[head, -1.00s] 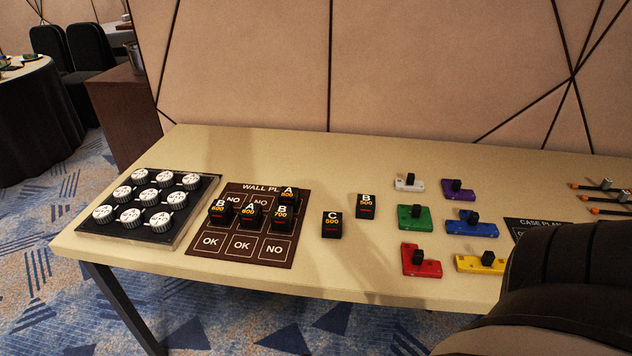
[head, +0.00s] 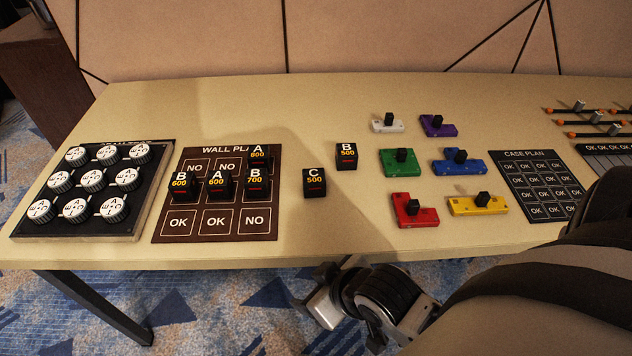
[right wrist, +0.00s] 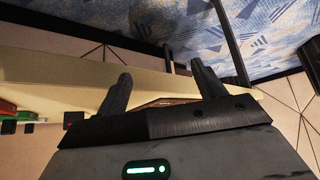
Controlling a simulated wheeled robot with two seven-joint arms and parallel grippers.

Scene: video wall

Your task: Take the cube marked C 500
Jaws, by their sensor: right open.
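The black cube marked C 500 (head: 314,183) stands on the table, just right of the brown wall plan board. Its top and front lettering face me. My right gripper (head: 318,297) is low in front of the table's front edge, below and apart from the cube. In the right wrist view the two dark fingers of the right gripper (right wrist: 160,92) are spread with nothing between them. A small dark cube with a red mark (right wrist: 73,118) shows at the left there; its lettering is too small to read. My left gripper is not in view.
The cube marked B 500 (head: 346,156) stands behind and right of C 500. The wall plan board (head: 262,225) carries several black cubes. Colored blocks, including the red one (head: 415,214), lie to the right. A dial tray (head: 160,160) is at left. Table front around C 500 is clear.

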